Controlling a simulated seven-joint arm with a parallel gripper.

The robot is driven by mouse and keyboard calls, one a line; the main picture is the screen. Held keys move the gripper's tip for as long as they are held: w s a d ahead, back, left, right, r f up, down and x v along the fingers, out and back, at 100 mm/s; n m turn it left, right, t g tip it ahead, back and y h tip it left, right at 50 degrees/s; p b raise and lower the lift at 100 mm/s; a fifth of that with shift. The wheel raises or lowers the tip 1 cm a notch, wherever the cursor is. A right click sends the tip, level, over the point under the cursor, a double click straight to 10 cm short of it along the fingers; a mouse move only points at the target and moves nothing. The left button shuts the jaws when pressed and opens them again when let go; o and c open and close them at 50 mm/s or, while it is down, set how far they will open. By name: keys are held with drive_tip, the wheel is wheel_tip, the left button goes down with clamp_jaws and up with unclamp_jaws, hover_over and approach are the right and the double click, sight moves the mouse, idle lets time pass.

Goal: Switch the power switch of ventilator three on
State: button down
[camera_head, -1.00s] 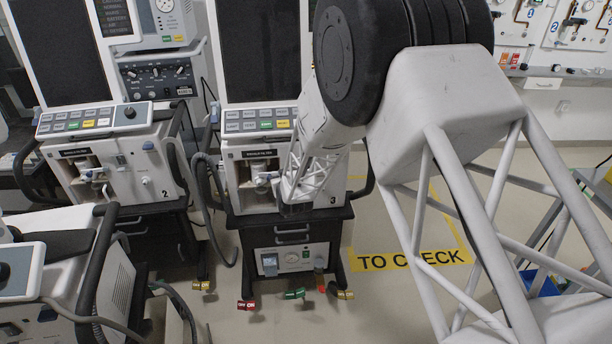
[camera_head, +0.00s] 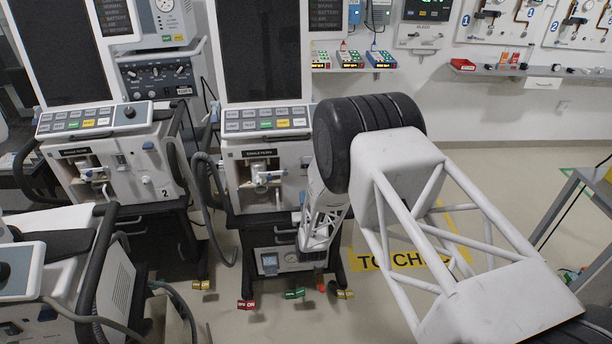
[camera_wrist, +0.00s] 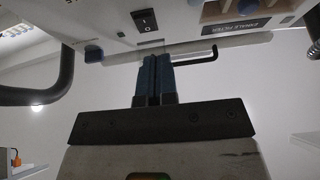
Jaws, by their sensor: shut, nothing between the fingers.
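Ventilator three (camera_head: 284,196) stands in the middle of the head view, with its right front side hidden behind my arm. In the wrist view, its pale front panel (camera_wrist: 190,14) shows upside down along the top. A black rocker power switch (camera_wrist: 145,20) with white marks is on this panel; I cannot tell which way it is set. My gripper (camera_wrist: 153,60) is shut and empty, with its blue fingers together. In the picture its tips lie just below the switch; I see no clear contact. In the head view my arm hides the switch, and the gripper's fingers are not clear.
A blue knob (camera_wrist: 93,53) and a black bent handle (camera_wrist: 205,55) are near the fingers in the wrist view. Ventilator two (camera_head: 140,175) stands to the left, with another unit (camera_head: 60,280) in front of it. Coloured tags (camera_head: 295,293) hang low at ventilator three's base.

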sight(305, 167)
drive_tip(key=shift+s+d+f+m+t+h, duration=0.1)
drive_tip(key=shift+s+d+f+t, duration=0.3)
drive_tip(key=shift+s, duration=0.2)
drive_tip(key=shift+s+d+f+m+t+h, duration=0.1)
drive_tip(key=shift+s+d+f+t, duration=0.3)
drive_tip(key=shift+s, duration=0.25)
drive_tip(key=shift+s+d+f+m+t+h, duration=0.1)
drive_tip(key=shift+s+d+f+t, duration=0.25)
drive_tip(key=shift+s+t, duration=0.2)
drive_tip(key=shift+w+r, duration=0.1)
drive_tip(key=shift+r, duration=0.1)
drive_tip(key=w+r, duration=0.5)
drive_tip(key=w, duration=0.6)
drive_tip(key=shift+w+a+r, duration=0.2)
drive_tip(key=shift+w+a, duration=0.05)
drive_tip(key=shift+a, duration=0.2)
drive_tip(key=shift+w, duration=0.1)
drive_tip(key=shift+w+f, duration=0.1)
drive_tip(key=shift+w, duration=0.2)
drive_tip(key=shift+s, duration=0.1)
